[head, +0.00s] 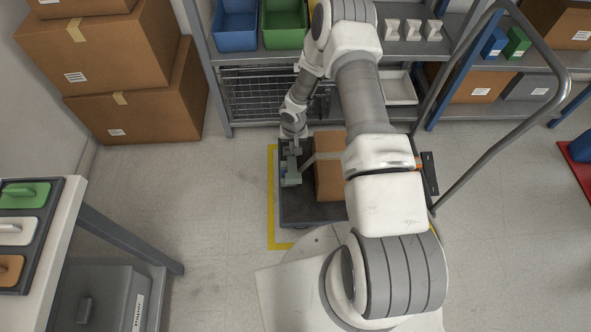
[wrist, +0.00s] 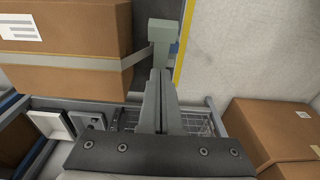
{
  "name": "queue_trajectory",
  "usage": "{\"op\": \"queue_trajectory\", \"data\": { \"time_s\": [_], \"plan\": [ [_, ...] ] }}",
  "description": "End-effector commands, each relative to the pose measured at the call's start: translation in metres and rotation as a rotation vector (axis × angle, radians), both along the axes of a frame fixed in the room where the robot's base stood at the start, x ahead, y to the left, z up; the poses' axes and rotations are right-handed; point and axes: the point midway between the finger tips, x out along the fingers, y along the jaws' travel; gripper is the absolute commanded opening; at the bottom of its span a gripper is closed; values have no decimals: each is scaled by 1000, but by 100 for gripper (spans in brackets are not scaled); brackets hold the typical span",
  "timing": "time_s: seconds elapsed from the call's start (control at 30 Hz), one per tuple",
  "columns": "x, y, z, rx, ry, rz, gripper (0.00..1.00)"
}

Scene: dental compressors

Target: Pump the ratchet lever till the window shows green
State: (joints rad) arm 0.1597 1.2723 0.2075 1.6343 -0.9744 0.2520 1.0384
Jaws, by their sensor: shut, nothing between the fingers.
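The grey-green ratchet (head: 291,168) sits at the left side of a dark cart deck (head: 310,212), beside a cardboard box (head: 328,180). A pale strap runs from it over the box. In the wrist view a grey-green block of the ratchet (wrist: 163,32) shows just beyond my fingertips, with the strap (wrist: 110,70) at its left. My gripper (wrist: 158,75) is shut and empty, pointing at the ratchet; in the head view my gripper (head: 295,148) is right at the ratchet's far end. I cannot tell whether they touch. The window and its colour cannot be made out.
A yellow floor line (head: 271,200) borders the cart. A shelf rack (head: 230,75) with bins stands behind it. Stacked cartons (head: 140,90) are at the left, a bench (head: 75,195) at the lower left. The cart's tubular handle (head: 480,160) rises at the right. Floor left of the cart is clear.

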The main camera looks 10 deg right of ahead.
Motion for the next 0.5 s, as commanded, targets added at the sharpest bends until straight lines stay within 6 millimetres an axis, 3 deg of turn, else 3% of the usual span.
{"op": "queue_trajectory", "data": {
  "time_s": [0.27, 0.5],
  "plan": [
    [-1, 0, -3, 1, 1, 0, 0],
    [1, 0, -37, 2, 4, -1, 0]
  ]
}}
